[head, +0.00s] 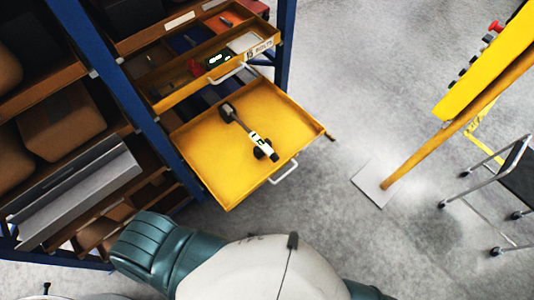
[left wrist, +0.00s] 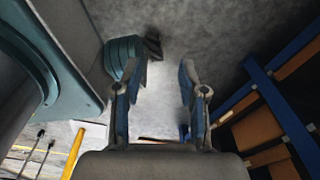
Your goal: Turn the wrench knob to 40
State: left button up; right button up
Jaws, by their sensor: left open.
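The wrench (head: 238,119) lies in the open yellow drawer (head: 205,151), slanting from upper left to lower right. Its far end is dark and wider, and its near part is white and black. A dark round part (head: 263,151) at the near end looks like the knob; any setting marked on it is too small to read. My left gripper (left wrist: 160,88) is open and empty in the left wrist view, with bare floor beyond its fingers. It does not show in the head view, and the wrench does not show in the left wrist view. My right gripper is not visible.
Blue rack posts (head: 152,125) and shelves with boxes (head: 62,120) stand at left. A yellow stand (head: 440,148) and wheeled cart (head: 515,165) are at right. Grey floor between is clear.

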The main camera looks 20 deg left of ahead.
aim_at(275, 158)
jog(key=i+l+u, duration=0.1)
jog(key=i+u, duration=0.15)
jog(key=u, duration=0.2)
jog(key=i+l+u, duration=0.25)
jog(key=u, duration=0.2)
jog(key=i+l+u, duration=0.25)
jog(key=u, duration=0.15)
jog(key=i+l+u, duration=0.15)
jog(key=l+u, duration=0.3)
jog(key=i+l+u, duration=0.1)
jog(key=l+u, duration=0.2)
jog(key=u, duration=0.15)
